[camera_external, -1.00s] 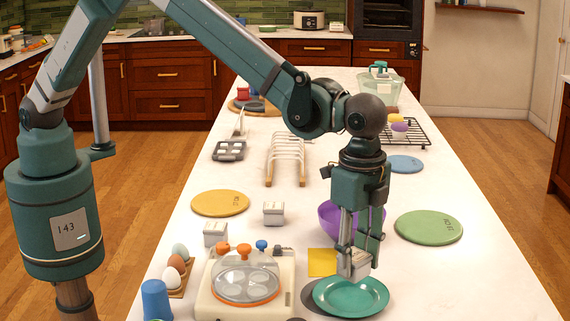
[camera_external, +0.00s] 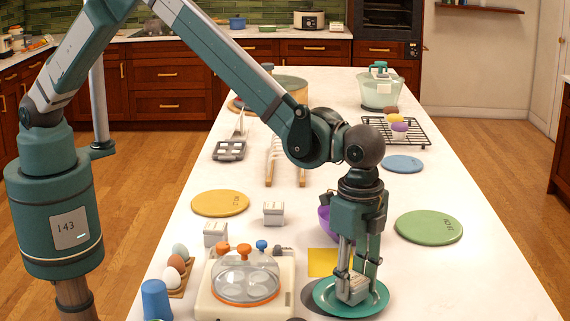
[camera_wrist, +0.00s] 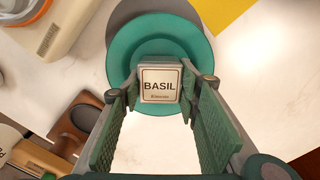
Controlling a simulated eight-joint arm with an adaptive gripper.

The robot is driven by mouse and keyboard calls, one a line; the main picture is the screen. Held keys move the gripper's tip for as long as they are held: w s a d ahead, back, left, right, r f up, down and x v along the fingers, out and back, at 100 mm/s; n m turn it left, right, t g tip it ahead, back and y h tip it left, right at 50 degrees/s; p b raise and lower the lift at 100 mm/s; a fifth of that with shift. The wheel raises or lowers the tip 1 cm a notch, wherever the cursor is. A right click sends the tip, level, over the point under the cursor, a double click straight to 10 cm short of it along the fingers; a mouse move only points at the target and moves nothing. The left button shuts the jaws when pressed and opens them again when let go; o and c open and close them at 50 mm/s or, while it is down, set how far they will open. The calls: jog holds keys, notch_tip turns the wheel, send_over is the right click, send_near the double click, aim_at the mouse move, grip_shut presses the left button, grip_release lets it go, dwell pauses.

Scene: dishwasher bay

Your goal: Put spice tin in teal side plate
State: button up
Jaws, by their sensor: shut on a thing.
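The spice tin (camera_external: 353,289) is a small whitish box, labelled BASIL in the wrist view (camera_wrist: 160,84). My gripper (camera_external: 355,278) points down and is shut on it, with one finger on each side. The teal side plate (camera_external: 378,300) lies at the front of the counter, and it also shows in the wrist view (camera_wrist: 122,48). The tin is over the middle of the plate, low down. Whether its base touches the plate is hard to tell.
An egg cooker (camera_external: 212,297) with a clear lid stands left of the plate. A yellow square (camera_external: 322,262) and a purple bowl (camera_external: 325,222) lie behind it. A green round board (camera_external: 428,227) is at the right. Two other small tins (camera_external: 215,234) stand farther left.

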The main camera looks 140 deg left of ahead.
aim_at(353, 279)
jog(key=shift+f, duration=0.35)
jog(key=o, duration=0.9)
jog(key=shift+r, duration=0.3)
notch_tip(353, 279, up, 12)
jog(key=shift+f+b, duration=0.1)
jog(key=shift+b, duration=0.2)
dwell(0.5)
